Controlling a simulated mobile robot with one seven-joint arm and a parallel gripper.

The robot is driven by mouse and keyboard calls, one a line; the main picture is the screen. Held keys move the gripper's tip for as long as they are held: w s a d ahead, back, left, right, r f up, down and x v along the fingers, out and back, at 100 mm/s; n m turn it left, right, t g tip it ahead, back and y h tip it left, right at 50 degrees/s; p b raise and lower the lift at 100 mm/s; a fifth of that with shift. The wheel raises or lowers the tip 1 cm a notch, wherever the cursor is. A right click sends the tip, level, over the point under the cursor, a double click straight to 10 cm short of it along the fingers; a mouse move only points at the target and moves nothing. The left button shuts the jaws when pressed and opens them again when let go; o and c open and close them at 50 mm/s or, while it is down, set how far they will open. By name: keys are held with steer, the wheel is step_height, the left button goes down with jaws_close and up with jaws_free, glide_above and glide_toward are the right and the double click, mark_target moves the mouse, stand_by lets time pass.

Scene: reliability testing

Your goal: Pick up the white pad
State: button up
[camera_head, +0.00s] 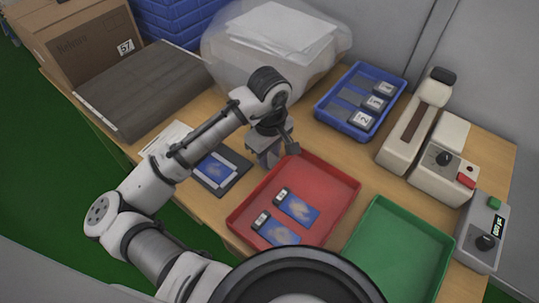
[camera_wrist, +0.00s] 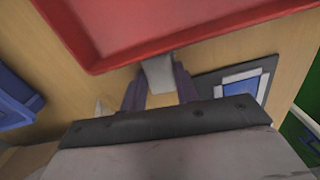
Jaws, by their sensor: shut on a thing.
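My gripper (camera_head: 266,158) is low over the table, between the red tray and the dark mat, beside the tray's far left corner. In the wrist view my gripper (camera_wrist: 159,88) has its two dark fingers on either side of a small pale block, the white pad (camera_wrist: 158,73), and is shut on it. The pad's end sticks out past the fingertips, close to the red tray's rim. In the head view the pad is hidden or too small to make out. I cannot tell whether it touches the table.
The red tray (camera_head: 343,172) holds two blue cards with small dark blocks. A dark mat (camera_head: 240,163) with a white-framed blue card lies left of my gripper. A blue tray (camera_head: 326,103) holds numbered blocks. A green tray (camera_head: 400,250) and grey devices (camera_head: 440,165) stand right.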

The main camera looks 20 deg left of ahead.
steer(key=shift+a+r, duration=0.15)
steer(key=shift+r, duration=0.05)
step_height(320, 180, up, 7)
steer(key=shift+w+a+f, duration=0.1)
steer(key=shift+a, duration=0.05)
steer(key=w+a+b, duration=0.1)
steer(key=w+a, duration=0.1)
steer(key=a, duration=0.4)
steer(key=w+a+b, duration=0.1)
steer(key=w+a, duration=0.2)
steer(key=a, duration=0.3)
steer(key=w+a+b, duration=0.1)
steer(key=w+a, duration=0.1)
steer(key=a, duration=0.4)
steer(key=shift+w+f+b, duration=0.15)
steer(key=shift+w+b, duration=0.05)
steer(key=shift+b, duration=0.1)
jaws_close()
